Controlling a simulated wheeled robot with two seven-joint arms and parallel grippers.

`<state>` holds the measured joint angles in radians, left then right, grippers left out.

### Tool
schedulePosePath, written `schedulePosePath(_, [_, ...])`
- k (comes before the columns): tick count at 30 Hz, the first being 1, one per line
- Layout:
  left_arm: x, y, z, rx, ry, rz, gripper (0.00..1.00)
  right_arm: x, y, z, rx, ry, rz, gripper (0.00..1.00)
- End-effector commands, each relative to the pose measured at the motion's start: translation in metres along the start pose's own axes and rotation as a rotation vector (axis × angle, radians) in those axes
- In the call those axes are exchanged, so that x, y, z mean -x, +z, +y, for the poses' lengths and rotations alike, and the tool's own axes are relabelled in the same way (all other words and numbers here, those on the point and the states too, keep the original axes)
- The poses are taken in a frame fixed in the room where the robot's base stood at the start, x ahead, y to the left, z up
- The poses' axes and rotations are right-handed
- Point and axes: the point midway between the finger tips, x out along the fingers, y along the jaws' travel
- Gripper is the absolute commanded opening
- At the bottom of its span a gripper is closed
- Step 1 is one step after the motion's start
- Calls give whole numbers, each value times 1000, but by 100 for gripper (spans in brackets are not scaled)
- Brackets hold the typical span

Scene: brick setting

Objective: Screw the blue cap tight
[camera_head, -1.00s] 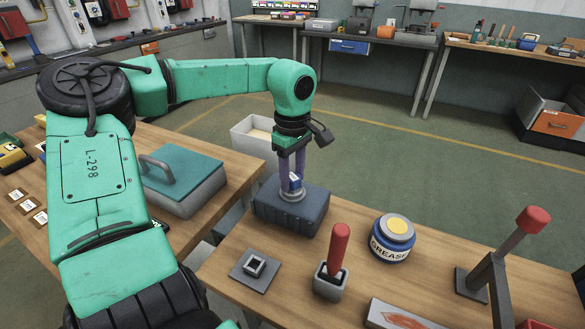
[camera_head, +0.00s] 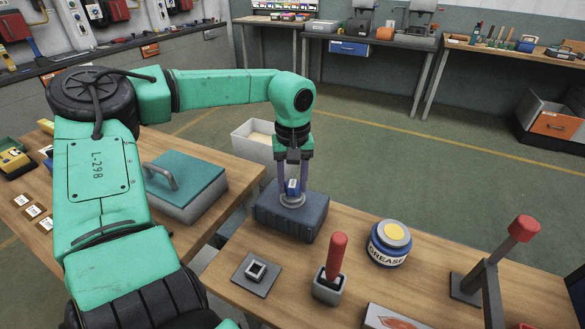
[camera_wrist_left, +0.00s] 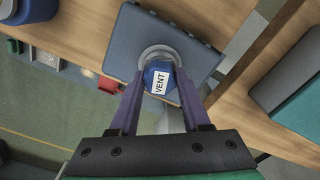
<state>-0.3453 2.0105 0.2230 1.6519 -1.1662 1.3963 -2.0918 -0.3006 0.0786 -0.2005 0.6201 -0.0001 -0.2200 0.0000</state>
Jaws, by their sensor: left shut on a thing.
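The blue cap (camera_head: 293,187) sits in a round grey collar (camera_head: 292,200) on top of a dark blue-grey block (camera_head: 272,217) at the left end of the front table. In the left wrist view the cap (camera_wrist_left: 172,87) shows a white label reading "VENT". My left gripper (camera_head: 292,182) comes down from above, with its two purple fingers shut on the cap from both sides. In the left wrist view the fingers (camera_wrist_left: 160,90) reach down beside it. The thread under the cap is hidden. My right gripper is not in view.
On the same table stand a red-handled tool in a grey holder (camera_head: 327,285), a small square socket plate (camera_head: 255,271), a grease jar (camera_head: 388,250) and a red-topped lever (camera_head: 488,275). A teal-lidded box (camera_head: 183,180) is on the left table.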

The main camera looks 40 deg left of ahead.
Motion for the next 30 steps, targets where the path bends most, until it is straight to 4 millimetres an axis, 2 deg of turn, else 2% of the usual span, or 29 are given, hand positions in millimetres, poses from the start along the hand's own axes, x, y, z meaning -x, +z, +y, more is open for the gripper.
schedulePosePath(5, [1, 0, 0, -43, 0, -1, 0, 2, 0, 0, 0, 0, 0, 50])
schedulePosePath(10, [2, 0, 0, -410, 1, -1, 0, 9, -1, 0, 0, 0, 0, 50])
schedulePosePath(13, [1, 0, 0, -567, 1, 0, 0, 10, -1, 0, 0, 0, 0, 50])
schedulePosePath(21, [0, 0, 0, -604, 1, 1, 0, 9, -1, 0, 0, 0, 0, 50])
schedulePosePath(23, [0, 0, 0, -659, 1, 0, 0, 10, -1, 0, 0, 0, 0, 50])
schedulePosePath(24, [0, 0, 0, -684, 1, 0, 55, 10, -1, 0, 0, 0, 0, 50])
schedulePosePath(26, [0, 0, 0, -680, 1, 0, 78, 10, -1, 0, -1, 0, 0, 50])
schedulePosePath(27, [0, 0, 0, -679, 0, 0, 82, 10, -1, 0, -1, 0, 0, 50])
schedulePosePath(30, [0, 0, 0, -679, 0, 0, 82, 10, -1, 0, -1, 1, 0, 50])
